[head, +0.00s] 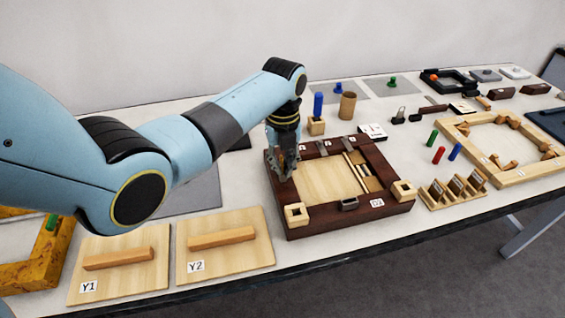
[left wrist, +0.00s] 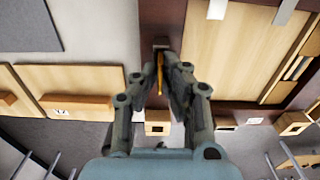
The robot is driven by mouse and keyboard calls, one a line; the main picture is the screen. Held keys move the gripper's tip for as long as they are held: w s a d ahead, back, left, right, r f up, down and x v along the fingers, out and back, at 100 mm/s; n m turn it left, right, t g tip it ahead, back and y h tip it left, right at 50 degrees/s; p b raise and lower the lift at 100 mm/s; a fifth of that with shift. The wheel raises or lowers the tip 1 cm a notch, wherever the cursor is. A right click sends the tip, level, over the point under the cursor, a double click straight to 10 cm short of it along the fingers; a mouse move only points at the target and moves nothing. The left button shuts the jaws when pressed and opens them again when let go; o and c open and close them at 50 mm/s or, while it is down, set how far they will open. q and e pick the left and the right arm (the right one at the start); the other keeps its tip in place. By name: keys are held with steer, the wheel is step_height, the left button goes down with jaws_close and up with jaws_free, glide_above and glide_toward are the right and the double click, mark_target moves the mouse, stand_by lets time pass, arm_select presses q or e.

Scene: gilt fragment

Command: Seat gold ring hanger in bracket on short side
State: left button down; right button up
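A dark brown wooden frame (head: 328,215) lies on the table with a pale wood panel (head: 322,182) inside it. My left gripper (head: 286,168) is over the frame's left short side, pointing down. In the left wrist view, the gripper (left wrist: 163,68) has its fingers closed on a thin gold piece, the gold ring hanger (left wrist: 160,73). A small dark grey bracket (left wrist: 161,43) shows on the brown side rail (left wrist: 160,17), just beyond the fingertips. I cannot tell whether the hanger touches the bracket. In the head view the gripper hides the hanger. My right gripper is out of view.
Pale wooden corner blocks (head: 297,214) stand at the frame's near corners. Boards Y1 (head: 90,284) and Y2 (head: 235,252), each with a wooden bar, lie at the near left. A blue peg (head: 318,104) in a block and a brown cylinder (head: 347,106) stand behind the frame.

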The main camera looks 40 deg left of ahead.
arm_select(q)
steer(key=shift+s+f, duration=0.1)
steer(key=shift+f, duration=0.2)
steer(key=c, duration=1.7)
jaws_free()
steer(key=shift+o, duration=1.1)
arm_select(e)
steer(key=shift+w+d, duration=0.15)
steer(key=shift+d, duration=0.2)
arm_select(q)
steer(key=shift+r, duration=0.3)
step_height(320, 180, up, 12)
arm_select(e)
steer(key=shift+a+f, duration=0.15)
